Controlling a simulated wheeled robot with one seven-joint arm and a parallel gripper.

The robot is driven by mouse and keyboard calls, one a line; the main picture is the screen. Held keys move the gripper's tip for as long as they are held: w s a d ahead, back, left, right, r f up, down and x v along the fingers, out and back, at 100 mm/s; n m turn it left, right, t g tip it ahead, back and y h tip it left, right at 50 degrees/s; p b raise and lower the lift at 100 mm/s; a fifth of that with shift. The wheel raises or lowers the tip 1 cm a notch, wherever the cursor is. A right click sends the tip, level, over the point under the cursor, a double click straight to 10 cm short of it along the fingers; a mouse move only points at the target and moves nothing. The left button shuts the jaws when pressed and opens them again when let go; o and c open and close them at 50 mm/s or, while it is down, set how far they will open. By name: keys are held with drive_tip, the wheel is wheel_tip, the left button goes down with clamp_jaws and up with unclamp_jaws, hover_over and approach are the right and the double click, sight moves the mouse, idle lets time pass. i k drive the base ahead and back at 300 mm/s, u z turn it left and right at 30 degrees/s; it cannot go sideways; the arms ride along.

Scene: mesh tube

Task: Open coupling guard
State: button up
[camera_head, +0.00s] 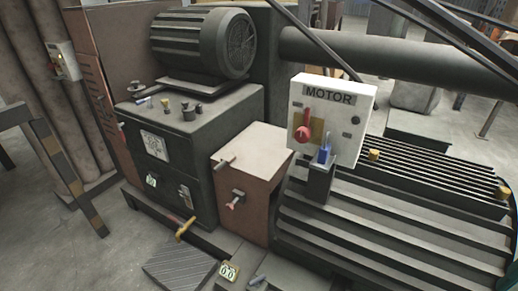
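A brownish-pink box-shaped cover (262,150), which looks like the coupling guard, stands between the dark green cabinet (190,152) and the ribbed dark motor housing (395,225). Its flat top and front look closed. A short pin-like handle (225,162) sticks out near its upper left edge. My gripper does not show in this view.
A white MOTOR panel (331,118) with a red knob (302,134) and a blue padlock-like piece (324,154) stands right of the cover. A grey ribbed plate (181,264) and a numbered tag (229,272) lie in front.

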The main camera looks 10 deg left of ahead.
sight(260, 151)
drive_tip(key=z, duration=1.45)
drive_tip(key=k, duration=1.55)
drive_tip(key=u, duration=1.65)
drive_tip(key=i, duration=1)
drive_tip(key=z, duration=0.05)
